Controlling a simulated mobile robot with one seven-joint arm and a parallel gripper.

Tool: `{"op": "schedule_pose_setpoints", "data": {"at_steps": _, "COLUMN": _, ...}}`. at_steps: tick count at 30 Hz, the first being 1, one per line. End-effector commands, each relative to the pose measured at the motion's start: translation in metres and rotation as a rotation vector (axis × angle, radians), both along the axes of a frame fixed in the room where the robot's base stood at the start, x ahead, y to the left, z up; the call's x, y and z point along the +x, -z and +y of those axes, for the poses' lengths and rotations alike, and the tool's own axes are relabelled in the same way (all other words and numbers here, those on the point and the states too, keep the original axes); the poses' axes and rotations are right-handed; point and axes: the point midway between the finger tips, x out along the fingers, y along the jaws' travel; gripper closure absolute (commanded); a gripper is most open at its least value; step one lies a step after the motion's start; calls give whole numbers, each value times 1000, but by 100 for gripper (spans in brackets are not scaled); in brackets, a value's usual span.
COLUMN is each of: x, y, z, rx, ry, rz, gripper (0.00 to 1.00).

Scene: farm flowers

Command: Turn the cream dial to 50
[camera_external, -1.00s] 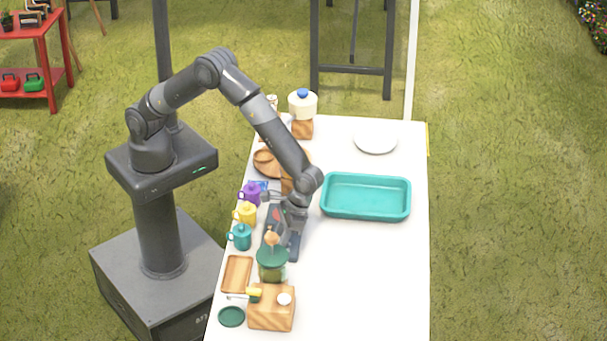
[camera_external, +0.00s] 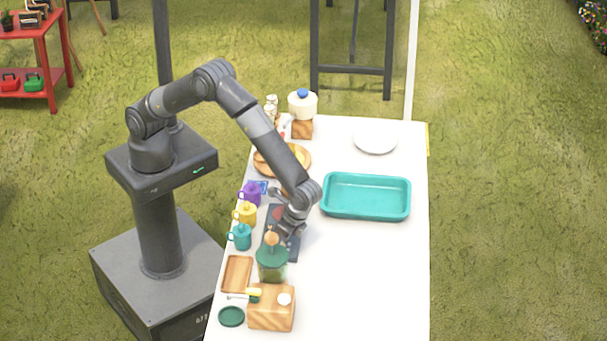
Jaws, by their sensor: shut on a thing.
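A dark flat panel (camera_external: 272,222) lies on the white table, left of the teal tray, with a red round piece (camera_external: 279,211) on it. My gripper (camera_external: 284,238) is down low over the panel's near part, just behind the green jar. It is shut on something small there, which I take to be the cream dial. The fingers and wrist hide the dial, so its pointer and any scale marks cannot be read.
The green jar (camera_external: 272,264) with a tan knob stands close in front of my gripper. A wooden block (camera_external: 270,315) with a whitish round top piece is nearer. Purple, yellow and teal mugs (camera_external: 241,237) line the left. The teal tray (camera_external: 366,214) is right; the front right is clear.

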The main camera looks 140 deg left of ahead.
Motion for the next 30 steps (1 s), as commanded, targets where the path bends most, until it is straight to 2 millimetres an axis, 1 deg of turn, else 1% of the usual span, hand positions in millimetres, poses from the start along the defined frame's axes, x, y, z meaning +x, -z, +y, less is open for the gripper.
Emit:
{"op": "schedule_pose_setpoints", "data": {"at_steps": 9, "x": 0, "y": 0, "z": -1, "rx": -1, "ry": 85, "rz": 1, "gripper": 92}}
{"op": "schedule_pose_setpoints", "data": {"at_steps": 22, "x": 0, "y": 0, "z": -1, "rx": 0, "ry": 93, "rz": 1, "gripper": 92}}
{"op": "schedule_pose_setpoints", "data": {"at_steps": 23, "x": 0, "y": 0, "z": -1, "rx": 0, "ry": 93, "rz": 1, "gripper": 67}}
{"op": "schedule_pose_setpoints", "data": {"at_steps": 30, "x": 0, "y": 0, "z": -1, "rx": -1, "ry": 92, "rz": 1, "gripper": 48}}
